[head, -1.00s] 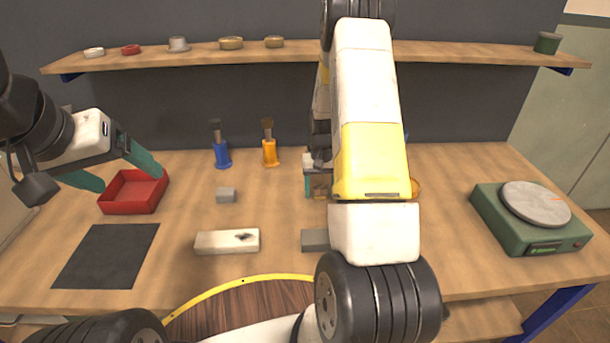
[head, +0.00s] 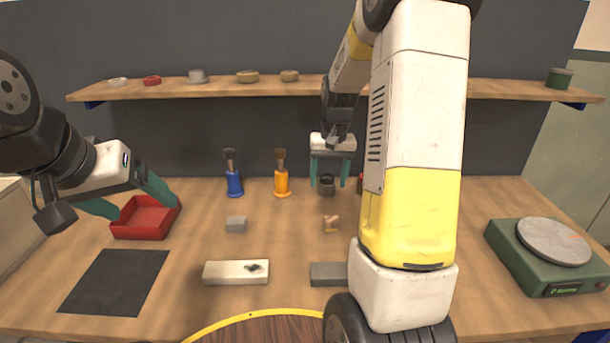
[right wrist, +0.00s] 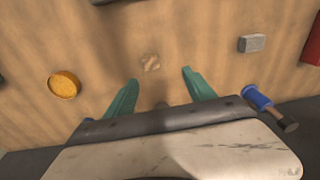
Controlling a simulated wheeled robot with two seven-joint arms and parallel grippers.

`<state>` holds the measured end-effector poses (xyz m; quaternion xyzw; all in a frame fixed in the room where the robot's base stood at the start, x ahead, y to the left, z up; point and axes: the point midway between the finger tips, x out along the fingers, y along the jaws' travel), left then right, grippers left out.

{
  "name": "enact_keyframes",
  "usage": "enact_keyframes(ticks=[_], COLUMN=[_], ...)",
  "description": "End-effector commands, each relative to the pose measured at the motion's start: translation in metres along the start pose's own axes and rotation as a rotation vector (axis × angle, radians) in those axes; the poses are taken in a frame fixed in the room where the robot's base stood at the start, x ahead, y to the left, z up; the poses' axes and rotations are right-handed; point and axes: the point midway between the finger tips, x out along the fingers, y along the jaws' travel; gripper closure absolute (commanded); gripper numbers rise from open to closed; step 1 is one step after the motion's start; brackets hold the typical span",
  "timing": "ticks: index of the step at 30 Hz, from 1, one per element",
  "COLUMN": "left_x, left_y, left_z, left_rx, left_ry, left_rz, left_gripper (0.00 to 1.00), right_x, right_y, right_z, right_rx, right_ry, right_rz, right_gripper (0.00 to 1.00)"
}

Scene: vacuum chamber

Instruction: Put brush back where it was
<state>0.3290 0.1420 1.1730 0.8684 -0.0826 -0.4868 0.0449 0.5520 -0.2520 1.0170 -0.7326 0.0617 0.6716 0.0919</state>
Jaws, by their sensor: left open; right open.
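Two brushes stand bristles up: one in the blue holder (head: 235,188), one in the orange holder (head: 282,187), at the back of the bench. My left gripper (head: 135,198) is open and empty by the red tray (head: 140,229).
A small patterned block (head: 331,223), two grey blocks (head: 236,224) (head: 328,273) and a stained white block (head: 236,272) lie mid-bench. A black mat (head: 115,282) is front left, a green scale (head: 550,270) right. A shelf (head: 220,90) spans the back. My right arm hides part of the bench.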

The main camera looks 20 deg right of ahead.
Motion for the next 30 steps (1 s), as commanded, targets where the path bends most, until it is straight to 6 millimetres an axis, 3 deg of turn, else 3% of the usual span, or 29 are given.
enact_keyframes(ticks=[1, 6, 15, 22, 30], left_x=[0.0, 0.0, 0.0, 0.0, 0.0], left_y=[0.0, 0.0, 0.0, 0.0, 0.0], left_z=[0.0, 0.0, 0.0, 0.0, 0.0], left_rx=[0.0, 0.0, 0.0, 0.0, 0.0], left_ry=[0.0, 0.0, 0.0, 0.0, 0.0], left_rz=[0.0, 0.0, 0.0, 0.0, 0.0], left_gripper=[0.22, 0.22, 0.22, 0.22, 0.22], right_x=[-0.024, -0.085, -0.154, -0.171, -0.172], right_y=[-0.008, -0.031, -0.058, -0.066, -0.068], right_z=[0.011, 0.055, 0.149, 0.209, 0.23], right_rx=[-0.014, -0.07, -0.179, -0.245, -0.27], right_ry=[0.035, 0.131, 0.301, 0.403, 0.439], right_rz=[-0.02, -0.077, -0.158, -0.192, -0.202], right_gripper=[0.37, 0.37, 0.37, 0.37, 0.37])
